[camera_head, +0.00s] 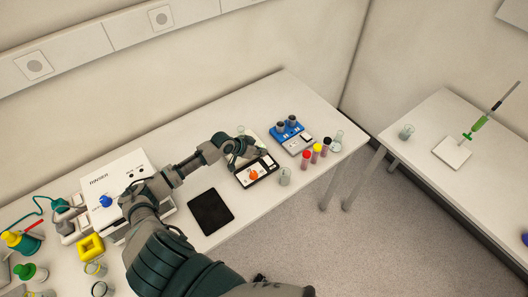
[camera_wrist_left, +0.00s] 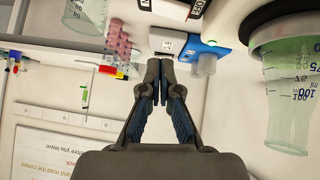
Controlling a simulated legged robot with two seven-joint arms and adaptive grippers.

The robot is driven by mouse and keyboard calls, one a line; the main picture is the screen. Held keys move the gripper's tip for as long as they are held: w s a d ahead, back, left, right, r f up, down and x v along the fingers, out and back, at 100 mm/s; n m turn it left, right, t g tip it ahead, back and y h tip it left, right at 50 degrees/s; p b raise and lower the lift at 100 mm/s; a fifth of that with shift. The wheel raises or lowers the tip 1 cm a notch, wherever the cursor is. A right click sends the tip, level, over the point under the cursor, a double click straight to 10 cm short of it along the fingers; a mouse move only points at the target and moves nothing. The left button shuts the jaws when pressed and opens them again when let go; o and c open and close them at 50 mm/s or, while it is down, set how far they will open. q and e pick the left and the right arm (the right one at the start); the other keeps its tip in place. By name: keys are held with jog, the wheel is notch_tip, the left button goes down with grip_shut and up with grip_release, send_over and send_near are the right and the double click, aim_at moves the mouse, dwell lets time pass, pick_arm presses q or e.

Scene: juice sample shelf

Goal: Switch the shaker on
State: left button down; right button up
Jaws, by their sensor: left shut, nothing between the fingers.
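A blue and white device with two dark round cups on top (camera_head: 286,131), which looks like the shaker, stands toward the right end of the bench. My left gripper (camera_head: 246,144) is just left of it, above the bench; in the head view the fingertips are hard to make out. In the left wrist view my left gripper (camera_wrist_left: 158,66) is shut and empty. Its tips point at a blue and white device (camera_wrist_left: 188,46) with a small white switch-like panel (camera_wrist_left: 168,43) just beyond them. I cannot tell whether they touch. My right gripper is not in view.
A black-framed device (camera_head: 244,179) with an orange item, a small beaker (camera_head: 284,177) and several coloured-cap tubes (camera_head: 316,153) stand close by. A black tablet (camera_head: 209,211) lies in front.

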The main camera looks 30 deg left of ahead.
pick_arm(q)
jog(key=s+r, duration=0.4)
jog(key=s, duration=0.1)
jog(key=shift+a+r+b, duration=0.3)
jog(key=shift+a+b, duration=0.05)
jog(key=shift+b, duration=0.05)
jog(key=shift+a+f, duration=0.1)
jog(key=shift+a, duration=0.2)
